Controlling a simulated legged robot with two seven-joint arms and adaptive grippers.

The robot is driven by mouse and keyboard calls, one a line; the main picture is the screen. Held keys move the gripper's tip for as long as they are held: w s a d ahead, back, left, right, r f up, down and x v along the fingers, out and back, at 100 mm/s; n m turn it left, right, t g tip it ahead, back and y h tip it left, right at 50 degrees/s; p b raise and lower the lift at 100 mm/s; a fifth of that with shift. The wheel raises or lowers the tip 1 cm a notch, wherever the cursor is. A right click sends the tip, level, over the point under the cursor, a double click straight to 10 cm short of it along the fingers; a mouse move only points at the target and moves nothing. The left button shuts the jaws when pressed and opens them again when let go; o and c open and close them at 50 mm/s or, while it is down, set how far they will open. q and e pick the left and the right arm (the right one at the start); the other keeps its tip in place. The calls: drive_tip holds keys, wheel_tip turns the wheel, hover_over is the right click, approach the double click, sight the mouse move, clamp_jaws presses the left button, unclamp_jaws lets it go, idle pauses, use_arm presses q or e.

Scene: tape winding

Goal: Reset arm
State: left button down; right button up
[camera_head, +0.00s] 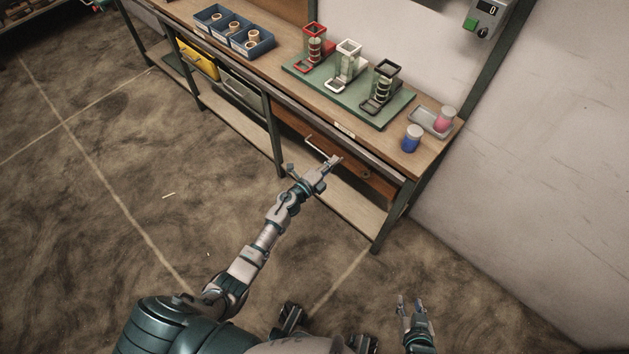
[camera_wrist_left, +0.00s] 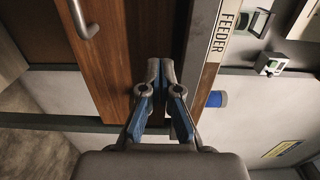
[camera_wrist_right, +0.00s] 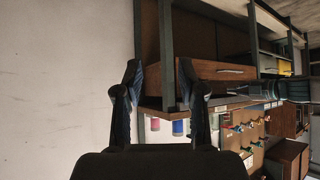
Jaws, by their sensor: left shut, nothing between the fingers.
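My left gripper (camera_head: 334,161) is reached out in front of the workbench (camera_head: 285,80), near the wooden drawer below its top. In the left wrist view its two fingers (camera_wrist_left: 154,78) are together, with nothing between them, and the drawer front (camera_wrist_left: 120,60) lies beyond. My right gripper (camera_head: 410,303) is low at the bottom right of the head view, away from the bench. In the right wrist view its fingers (camera_wrist_right: 158,85) stand apart and empty.
On the bench are a green board (camera_head: 330,92) with three coloured holders, blue bins (camera_head: 238,42) with rolls, a blue cylinder (camera_head: 411,138) and a pink-topped cylinder (camera_head: 445,118) at a grey tray (camera_head: 425,121). A drawer handle (camera_head: 318,149) juts out near my left gripper. The floor is open.

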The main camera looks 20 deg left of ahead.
use_arm(q)
drive_tip(key=s+a+f+n+g+y+p, duration=0.35)
drive_tip(key=s+f+n, duration=0.4)
drive_tip(key=s, duration=0.45)
drive_tip(key=s+a+f+n+g+y+p, duration=0.35)
drive_tip(key=s+a+f+n, duration=0.2)
drive_tip(key=s+f, duration=0.4)
drive_tip(key=s+d+f+n+g+p, duration=0.1)
drive_tip(key=s+d+f+n+g, duration=0.1)
drive_tip(key=s, duration=1.1)
drive_tip(key=s+d+f+n+g+h+p, duration=0.1)
drive_tip(key=s+d+f+n+g+p, duration=0.1)
drive_tip(key=s, duration=1.2)
wheel_tip(320, 180, down, 4)
drive_tip(key=d+n+g, duration=0.1)
drive_tip(key=n+g, duration=0.1)
drive_tip(key=g, duration=0.2)
drive_tip(key=shift+d+n+p, duration=0.3)
drive_tip(key=shift+n, duration=0.1)
use_arm(e)
drive_tip(key=s+d+f+g+h, duration=0.1)
drive_tip(key=s+f+g, duration=0.2)
drive_tip(key=s+f, duration=0.4)
drive_tip(key=s+d+f+g, duration=0.2)
drive_tip(key=s+f+g, duration=0.2)
drive_tip(key=f, duration=1.1)
drive_tip(key=s, duration=0.3)
drive_tip(key=shift+d+f+g+h, duration=0.3)
drive_tip(key=shift+f+h, duration=0.05)
drive_tip(key=shift+h, duration=0.05)
